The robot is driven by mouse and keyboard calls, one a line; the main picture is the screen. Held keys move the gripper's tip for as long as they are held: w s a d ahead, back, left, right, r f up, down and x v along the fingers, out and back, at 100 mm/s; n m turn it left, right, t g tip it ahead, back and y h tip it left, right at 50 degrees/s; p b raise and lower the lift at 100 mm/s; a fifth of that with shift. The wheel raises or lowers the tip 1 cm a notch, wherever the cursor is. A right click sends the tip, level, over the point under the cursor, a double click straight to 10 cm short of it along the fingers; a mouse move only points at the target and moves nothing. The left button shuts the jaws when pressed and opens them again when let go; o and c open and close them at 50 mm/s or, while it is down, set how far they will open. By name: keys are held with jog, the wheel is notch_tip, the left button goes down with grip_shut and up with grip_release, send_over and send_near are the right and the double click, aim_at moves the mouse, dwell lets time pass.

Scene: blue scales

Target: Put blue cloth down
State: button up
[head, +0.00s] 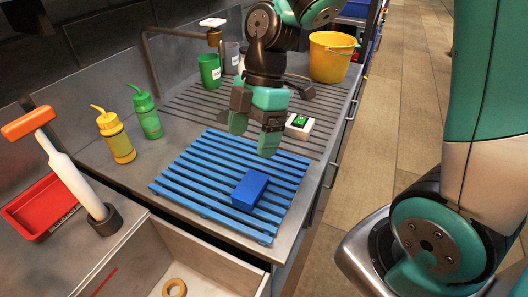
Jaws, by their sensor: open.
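The blue cloth (251,189) looks like a small folded block. It lies on the blue slatted rack (186,194) on the metal counter, towards the rack's right front part. My gripper (254,146) is open and empty, pointing down above the back part of the rack. It is apart from the cloth, behind it in the picture.
A small white device with a green top (299,124) lies right of my gripper. Yellow (117,138) and green (147,114) bottles stand left. A yellow bucket (330,58) and green cup (209,70) stand behind. An open drawer (205,262) is in front.

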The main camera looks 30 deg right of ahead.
jog(key=s+a+r+m, duration=0.2)
jog(key=s+r+m, duration=0.1)
jog(key=s+m, duration=0.3)
jog(key=s+a+r+m+t, duration=0.1)
jog(key=s+a+r+m, duration=0.1)
jog(key=s+m, duration=0.4)
jog(key=shift+s+a+r+t+y, duration=0.25)
jog(key=shift+a+r+t+y, duration=0.1)
jog(key=shift+r, duration=0.2)
